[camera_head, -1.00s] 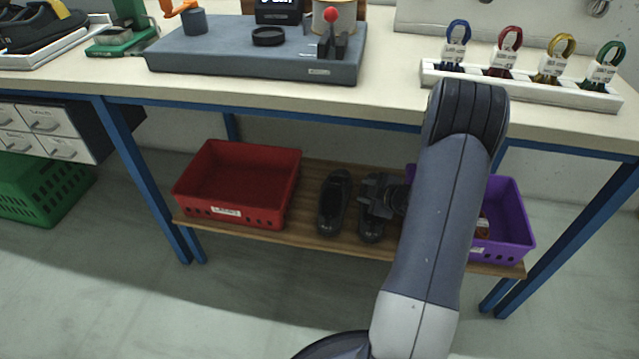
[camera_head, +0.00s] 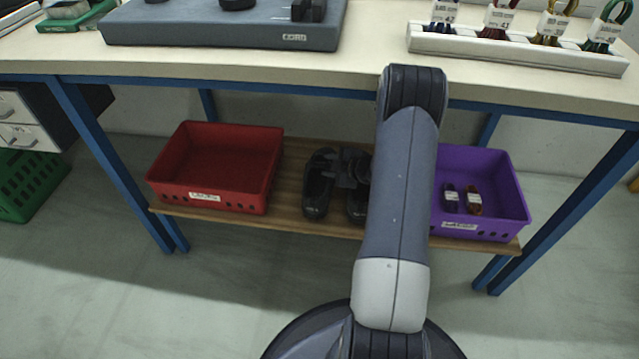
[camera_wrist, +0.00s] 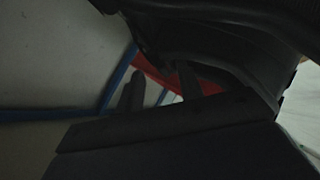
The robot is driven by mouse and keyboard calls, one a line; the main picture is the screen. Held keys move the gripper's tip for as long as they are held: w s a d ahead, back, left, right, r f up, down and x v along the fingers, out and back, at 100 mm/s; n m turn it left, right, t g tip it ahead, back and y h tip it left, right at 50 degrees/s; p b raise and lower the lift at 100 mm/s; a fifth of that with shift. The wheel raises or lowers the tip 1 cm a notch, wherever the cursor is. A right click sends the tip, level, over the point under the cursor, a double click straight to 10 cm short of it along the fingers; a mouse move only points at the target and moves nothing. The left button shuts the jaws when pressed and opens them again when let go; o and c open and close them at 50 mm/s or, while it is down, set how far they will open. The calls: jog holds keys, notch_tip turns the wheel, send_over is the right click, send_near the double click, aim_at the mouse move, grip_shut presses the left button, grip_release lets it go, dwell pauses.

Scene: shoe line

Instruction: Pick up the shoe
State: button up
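Two black shoes stand side by side on the wooden lower shelf (camera_head: 290,200), the left shoe (camera_head: 317,190) and the right shoe (camera_head: 357,205). My gripper (camera_head: 347,170) is low over the shelf, by the upper part of the shoes, and partly covers them; my arm hides the far side of the right shoe. In the wrist view a dark shoe (camera_wrist: 215,45) fills the upper right, close to my gripper. The two fingers (camera_wrist: 160,90) stand apart with a visible gap between them, so it is open. Whether they touch the shoe cannot be told in the dark picture.
A red bin (camera_head: 165,180) stands left of the shoes and a purple bin (camera_head: 505,195) with labelled items stands right. The tabletop (camera_head: 370,62) overhangs the shelf, with blue legs (camera_head: 110,160) at the sides. A white rack of laces (camera_head: 520,50) is above right.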

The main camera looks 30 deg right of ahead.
aim_at(325, 166)
jog(key=b+x, duration=0.1)
jog(key=x, duration=0.2)
jog(key=shift+f, duration=0.15)
jog(key=shift+s, duration=0.1)
grip_shut()
